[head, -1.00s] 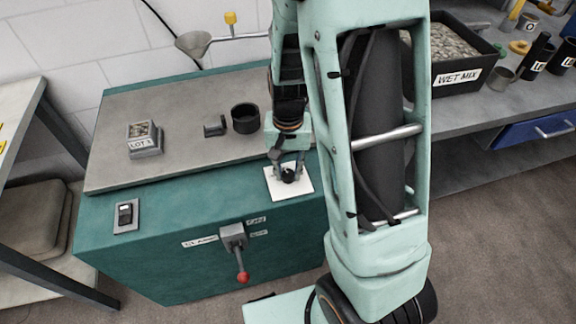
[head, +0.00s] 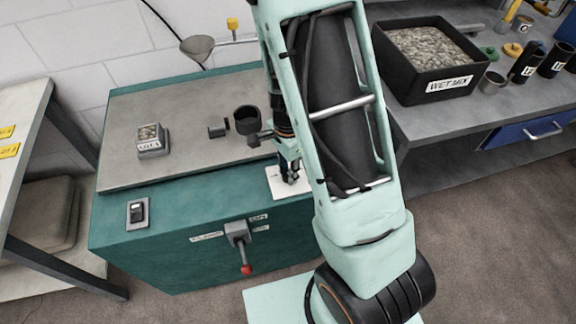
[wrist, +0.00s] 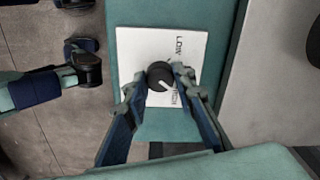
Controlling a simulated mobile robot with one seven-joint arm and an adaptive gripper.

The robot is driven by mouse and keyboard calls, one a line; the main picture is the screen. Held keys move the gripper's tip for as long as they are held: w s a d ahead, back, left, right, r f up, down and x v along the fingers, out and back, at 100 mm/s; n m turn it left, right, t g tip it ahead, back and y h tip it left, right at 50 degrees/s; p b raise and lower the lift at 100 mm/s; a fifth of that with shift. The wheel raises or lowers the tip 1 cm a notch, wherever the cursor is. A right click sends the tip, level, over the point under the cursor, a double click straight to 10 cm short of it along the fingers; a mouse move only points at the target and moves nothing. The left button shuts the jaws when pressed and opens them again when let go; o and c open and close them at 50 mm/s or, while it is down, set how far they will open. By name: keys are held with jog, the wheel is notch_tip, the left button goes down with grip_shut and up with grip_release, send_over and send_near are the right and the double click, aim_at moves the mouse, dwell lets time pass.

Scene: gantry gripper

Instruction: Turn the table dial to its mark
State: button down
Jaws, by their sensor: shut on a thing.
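The table dial is a black round knob (wrist: 160,75) with a pale pointer line, on a white plate (wrist: 130,45) lettered "LOW" and another word partly hidden by my finger. In the wrist view the pointer line points to the lower right, towards the partly hidden word. My gripper (wrist: 155,79) is shut on the knob, a finger on either side. In the head view my gripper (head: 290,178) stands over the white plate (head: 278,186) on the teal cabinet's front right top; the knob is mostly hidden there.
A lever with a red knob (head: 246,269) is on the cabinet front, and a rocker switch (head: 138,212) is at the left. A lot block (head: 151,141) and black cup (head: 246,120) stand on the grey top. A "WET MIX" bin (head: 449,86) is on the right bench.

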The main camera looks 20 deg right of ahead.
jog(key=shift+m+p, duration=1.2)
jog(key=shift+m, duration=1)
jog(key=c, duration=1.6)
grip_release()
notch_tip(320, 180, up, 12)
